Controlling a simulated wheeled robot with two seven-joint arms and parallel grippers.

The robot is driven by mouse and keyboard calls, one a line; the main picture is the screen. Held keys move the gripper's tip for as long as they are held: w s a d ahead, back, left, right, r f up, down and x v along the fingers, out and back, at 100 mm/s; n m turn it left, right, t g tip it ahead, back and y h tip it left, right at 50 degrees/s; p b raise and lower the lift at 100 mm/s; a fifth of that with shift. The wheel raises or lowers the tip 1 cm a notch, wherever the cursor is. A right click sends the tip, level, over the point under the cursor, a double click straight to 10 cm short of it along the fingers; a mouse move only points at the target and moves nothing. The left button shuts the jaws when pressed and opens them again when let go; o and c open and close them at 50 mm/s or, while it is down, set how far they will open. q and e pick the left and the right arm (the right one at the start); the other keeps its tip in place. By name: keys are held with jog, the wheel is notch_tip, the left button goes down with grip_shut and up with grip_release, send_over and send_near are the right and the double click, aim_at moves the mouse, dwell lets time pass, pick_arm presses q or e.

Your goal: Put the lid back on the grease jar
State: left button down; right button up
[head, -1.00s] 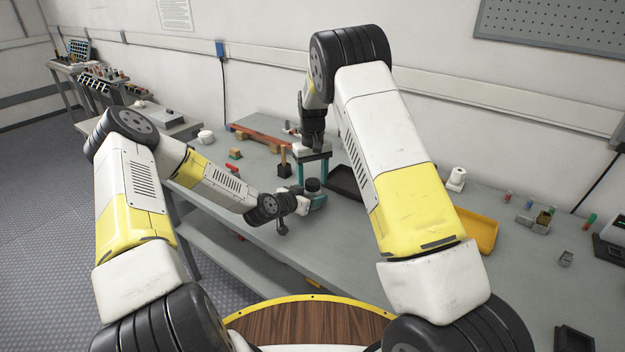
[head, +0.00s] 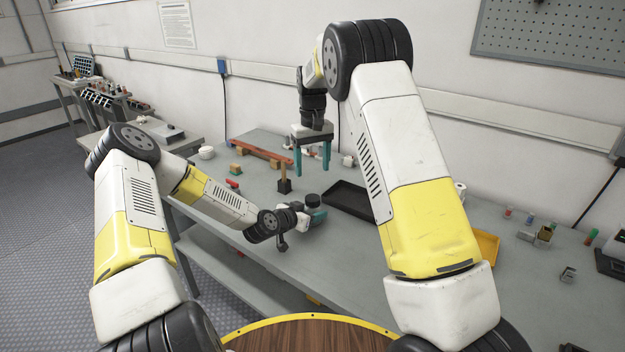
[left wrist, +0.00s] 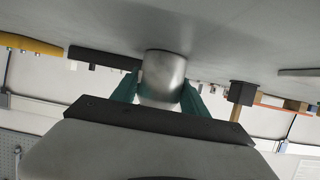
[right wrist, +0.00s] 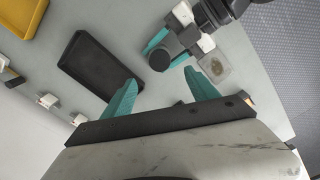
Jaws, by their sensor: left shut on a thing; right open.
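The grease jar (left wrist: 163,75) is a silvery cylinder in the left wrist view, standing on the bench between the teal fingers of my left gripper (head: 311,213), which is shut on it. A round black top (head: 313,199), which looks like the lid, sits on the jar. It also shows from above in the right wrist view (right wrist: 159,60). Whether it is fully seated cannot be told. My right gripper (head: 313,172) is open and empty, fingers pointing down, above and behind the jar and apart from it.
A black tray (head: 352,200) lies right of the jar, with a yellow bin (head: 487,245) further right. A small clear dish (right wrist: 214,68) with a brown spot lies beside the left gripper. The front bench is clear.

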jog(key=shift+r, duration=0.6)
pick_arm(q)
jog(key=c, duration=0.5)
grip_release()
jog(key=v, duration=0.7)
jog(key=shift+s+a, duration=0.2)
jog(key=shift+s, duration=0.1)
jog(key=shift+r, duration=0.1)
